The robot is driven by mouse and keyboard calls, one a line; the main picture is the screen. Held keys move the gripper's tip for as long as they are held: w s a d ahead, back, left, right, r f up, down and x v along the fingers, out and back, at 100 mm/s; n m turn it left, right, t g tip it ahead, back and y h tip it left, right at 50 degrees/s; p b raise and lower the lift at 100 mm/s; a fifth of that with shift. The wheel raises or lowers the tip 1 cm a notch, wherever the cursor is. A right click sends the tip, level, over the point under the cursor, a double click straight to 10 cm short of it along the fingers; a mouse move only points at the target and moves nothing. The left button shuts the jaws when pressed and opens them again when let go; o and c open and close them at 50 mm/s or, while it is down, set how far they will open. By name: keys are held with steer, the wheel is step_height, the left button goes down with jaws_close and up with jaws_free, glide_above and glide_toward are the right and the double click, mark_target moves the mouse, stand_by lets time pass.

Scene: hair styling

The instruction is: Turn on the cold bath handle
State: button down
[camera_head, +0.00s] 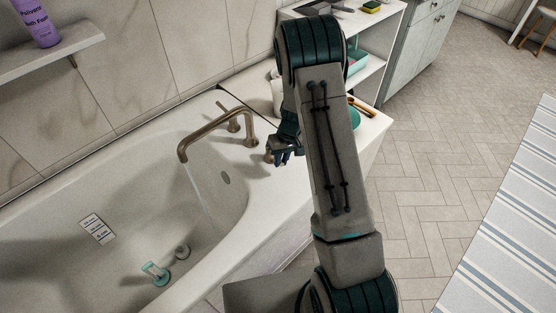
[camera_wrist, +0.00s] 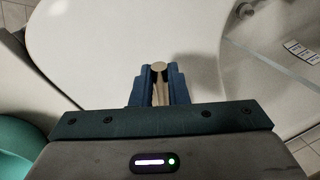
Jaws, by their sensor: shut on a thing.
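The bath has a bronze spout (camera_head: 205,135) on its rim, and a thin stream of water falls from it into the tub. A bath handle (camera_wrist: 159,68), seen as a round bronze knob, sits between the fingertips of my gripper (camera_wrist: 160,82) in the wrist view. My gripper is shut on this handle. In the head view my gripper (camera_head: 280,152) is low at the bath's right rim, to the right of the spout, and my arm hides part of this area. I cannot tell how far the handle is turned.
The white bathtub (camera_head: 75,190) fills the left. A teal object (camera_head: 155,272) and a label (camera_head: 97,229) are in it. A purple bottle (camera_head: 39,22) stands on a wall shelf (camera_head: 50,52). A white shelf unit (camera_head: 372,62) stands behind my arm.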

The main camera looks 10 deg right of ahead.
steer(key=shift+w, duration=0.1)
steer(key=c, duration=1.4)
jaws_free()
steer(key=shift+r, duration=0.1)
step_height(320, 180, up, 14)
steer(key=d, duration=0.2)
steer(key=shift+w+d+f, duration=0.15)
steer(key=shift+d+f, duration=0.1)
steer(key=shift+d, duration=0.1)
